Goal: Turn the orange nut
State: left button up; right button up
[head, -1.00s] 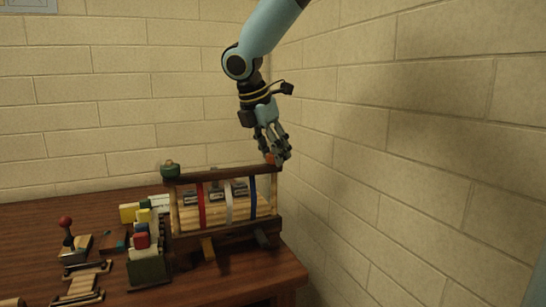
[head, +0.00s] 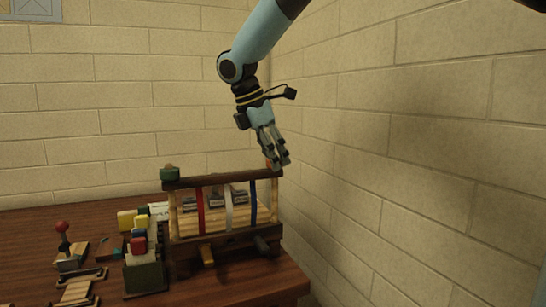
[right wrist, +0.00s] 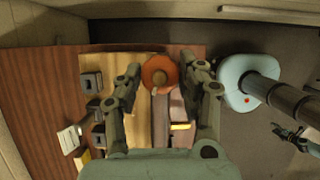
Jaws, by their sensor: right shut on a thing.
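The orange nut (right wrist: 160,72) is round with a hole in its middle. In the right wrist view it sits between the two fingers of my right gripper (right wrist: 160,66). In the head view my right gripper (head: 279,164) is at the right end of the dark top bar (head: 222,179) of the wooden frame, shut on the nut. The fingers hide nearly all of the nut there. A green nut (head: 170,173) sits at the bar's left end. My left gripper is not in view.
The frame stands on the brown table (head: 30,225), near its right edge and the brick wall (head: 410,150). A green box (head: 145,277) of coloured blocks stands to its left. A red-knobbed lever (head: 63,228) is further left.

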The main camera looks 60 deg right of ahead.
jog(key=o, duration=1.1)
jog(key=shift+o, duration=0.2)
notch_tip(320, 180, up, 10)
jog(key=shift+f, duration=0.1)
